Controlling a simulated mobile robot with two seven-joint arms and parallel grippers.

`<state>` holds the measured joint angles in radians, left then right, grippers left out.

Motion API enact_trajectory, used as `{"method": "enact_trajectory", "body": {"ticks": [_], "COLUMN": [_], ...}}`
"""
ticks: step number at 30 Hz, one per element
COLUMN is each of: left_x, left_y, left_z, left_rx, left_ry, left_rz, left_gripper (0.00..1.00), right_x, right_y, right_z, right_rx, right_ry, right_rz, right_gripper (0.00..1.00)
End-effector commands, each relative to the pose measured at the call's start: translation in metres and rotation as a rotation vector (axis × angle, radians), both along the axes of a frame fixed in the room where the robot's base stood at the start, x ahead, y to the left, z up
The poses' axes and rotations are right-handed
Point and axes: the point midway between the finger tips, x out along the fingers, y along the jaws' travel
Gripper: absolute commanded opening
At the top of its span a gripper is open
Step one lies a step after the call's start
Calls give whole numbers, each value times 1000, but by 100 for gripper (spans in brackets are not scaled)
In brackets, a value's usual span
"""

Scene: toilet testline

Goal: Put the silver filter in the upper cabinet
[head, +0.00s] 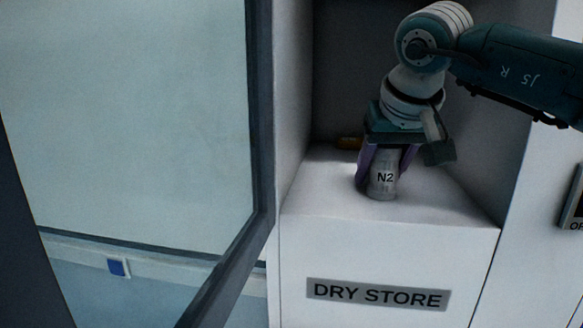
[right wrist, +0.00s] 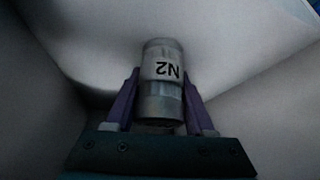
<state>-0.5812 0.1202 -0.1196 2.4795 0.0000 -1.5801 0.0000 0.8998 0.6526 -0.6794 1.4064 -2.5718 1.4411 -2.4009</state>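The silver filter (head: 383,184), a small metal cylinder marked N2, stands upright on the white floor of the open compartment above the DRY STORE label. My right gripper (head: 384,170) points down over it from above, with one purple finger on each side. In the right wrist view the filter (right wrist: 160,88) sits between the fingertips of the gripper (right wrist: 161,80), which appear to touch its sides. The filter's base seems to rest on the surface. My left gripper is not in view.
A DRY STORE label (head: 377,295) is on the white front below the compartment. The compartment's side walls stand close on both sides. A dark-framed glass panel (head: 140,110) stands at left.

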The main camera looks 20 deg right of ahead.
Motion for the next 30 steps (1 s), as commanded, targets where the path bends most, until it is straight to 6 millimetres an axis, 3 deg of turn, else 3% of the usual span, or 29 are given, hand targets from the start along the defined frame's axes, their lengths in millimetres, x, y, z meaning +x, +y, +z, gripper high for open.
{"method": "enact_trajectory", "body": {"ticks": [1,7,17,27,30], "left_x": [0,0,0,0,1], "left_y": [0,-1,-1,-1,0], "left_z": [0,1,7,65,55], "left_rx": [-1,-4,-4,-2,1], "left_ry": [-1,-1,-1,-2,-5], "left_rz": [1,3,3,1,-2], "left_gripper": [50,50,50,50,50], "right_x": [0,0,0,-33,-43], "right_y": [0,0,0,11,16], "right_z": [0,0,6,68,77], "right_rx": [0,1,2,-2,0], "right_ry": [1,1,0,1,-4], "right_rz": [0,-1,-1,2,1], "right_gripper": [60,83,83,83,83]}}
